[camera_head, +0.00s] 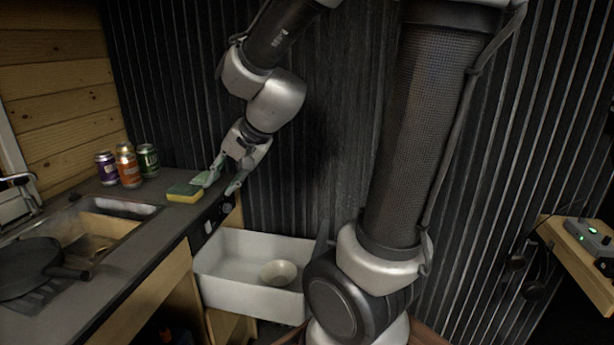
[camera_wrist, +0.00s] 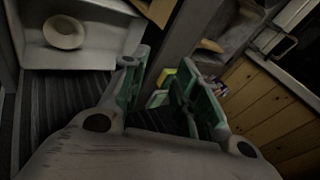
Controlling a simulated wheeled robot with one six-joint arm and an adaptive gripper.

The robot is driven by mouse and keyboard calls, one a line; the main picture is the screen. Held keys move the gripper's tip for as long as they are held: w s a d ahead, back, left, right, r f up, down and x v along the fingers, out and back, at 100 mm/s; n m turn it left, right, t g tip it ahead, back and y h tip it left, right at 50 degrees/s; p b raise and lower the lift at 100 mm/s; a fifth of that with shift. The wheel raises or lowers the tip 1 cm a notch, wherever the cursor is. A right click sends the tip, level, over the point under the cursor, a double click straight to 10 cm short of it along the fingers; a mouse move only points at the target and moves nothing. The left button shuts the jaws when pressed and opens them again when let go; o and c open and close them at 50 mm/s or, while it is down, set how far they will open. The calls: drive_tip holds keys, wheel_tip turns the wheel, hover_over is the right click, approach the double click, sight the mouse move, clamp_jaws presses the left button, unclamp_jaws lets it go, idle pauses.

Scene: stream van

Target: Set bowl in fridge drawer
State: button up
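The cream bowl (camera_head: 280,272) sits inside the open white fridge drawer (camera_head: 222,262), toward its right side. In the wrist view the bowl (camera_wrist: 64,33) lies in the drawer (camera_wrist: 112,32) at the upper left. My gripper (camera_head: 222,184) is above and left of the bowl in the head view, by the counter's right edge. Its green-padded fingers are spread with nothing between them. The gap between the fingers (camera_wrist: 160,68) also shows in the wrist view, with the bowl well off to the left.
A green and yellow sponge (camera_head: 185,193) lies on the counter close to my fingers. Several cans (camera_head: 130,170) stand behind it. A black pan (camera_head: 30,267) is by the sink (camera_head: 112,207). A shelf with a small device (camera_head: 588,236) is at the right.

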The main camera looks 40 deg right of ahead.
drive_tip(key=s+d+r+n+g+h, duration=0.1)
drive_tip(key=s+d+n, duration=0.3)
drive_tip(key=s, duration=0.5)
drive_tip(key=s+d+r+n+g+h, duration=0.1)
drive_tip(key=s+d+r+n+h, duration=0.1)
drive_tip(key=s, duration=0.7)
drive_tip(key=d+r+n, duration=0.1)
drive_tip(key=d+n, duration=0.1)
drive_tip(key=n, duration=0.1)
drive_tip(key=shift+d+r, duration=0.15)
drive_tip(key=shift+d, duration=0.2)
drive_tip(key=shift+s, duration=0.1)
